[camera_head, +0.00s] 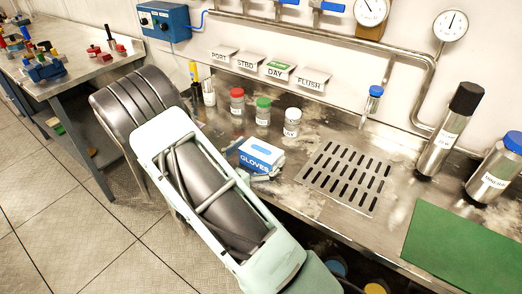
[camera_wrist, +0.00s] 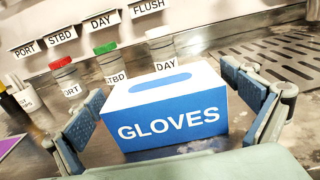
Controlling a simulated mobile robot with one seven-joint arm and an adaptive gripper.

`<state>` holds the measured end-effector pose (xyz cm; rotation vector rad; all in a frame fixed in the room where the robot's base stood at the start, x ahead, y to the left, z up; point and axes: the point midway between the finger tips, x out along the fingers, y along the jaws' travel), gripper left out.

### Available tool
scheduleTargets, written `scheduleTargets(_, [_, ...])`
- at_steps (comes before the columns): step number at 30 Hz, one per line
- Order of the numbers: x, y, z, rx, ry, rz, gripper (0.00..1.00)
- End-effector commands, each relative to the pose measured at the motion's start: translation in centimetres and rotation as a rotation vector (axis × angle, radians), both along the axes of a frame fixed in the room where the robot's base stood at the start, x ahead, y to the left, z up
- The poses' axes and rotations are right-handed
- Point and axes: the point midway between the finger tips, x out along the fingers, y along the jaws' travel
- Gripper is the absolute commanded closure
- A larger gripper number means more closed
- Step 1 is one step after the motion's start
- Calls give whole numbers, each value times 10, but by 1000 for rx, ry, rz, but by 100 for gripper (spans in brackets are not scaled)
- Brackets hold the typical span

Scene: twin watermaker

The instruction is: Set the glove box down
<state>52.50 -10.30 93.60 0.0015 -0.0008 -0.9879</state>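The glove box (camera_head: 262,154) is a white and blue carton marked GLOVES. It sits upright on the steel counter, left of the drain grille. In the wrist view the box (camera_wrist: 168,112) fills the middle, with its blue front towards me and an oval blue patch on top. My gripper (camera_wrist: 165,92) has one finger on each side of the box. The fingers are spread, with a narrow gap showing at the right and the left tip very close to the box. In the head view my arm hides much of the gripper (camera_head: 254,165).
Jars with red (camera_head: 237,101), green (camera_head: 263,111) and white (camera_head: 292,122) lids stand behind the box. A drain grille (camera_head: 347,176) lies to the right, then a steel cylinder (camera_head: 450,130) and a green mat (camera_head: 465,248). Bare counter lies between box and grille.

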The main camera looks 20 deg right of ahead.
Motion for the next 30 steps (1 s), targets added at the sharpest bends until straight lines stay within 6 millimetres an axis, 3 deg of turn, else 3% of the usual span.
scheduleTargets(10, [0,1,6,0,0,0,0])
scheduleTargets(24, [-51,79,3,1,-1,4,0])
scheduleTargets(30, [-64,97,3,-1,-1,1,0])
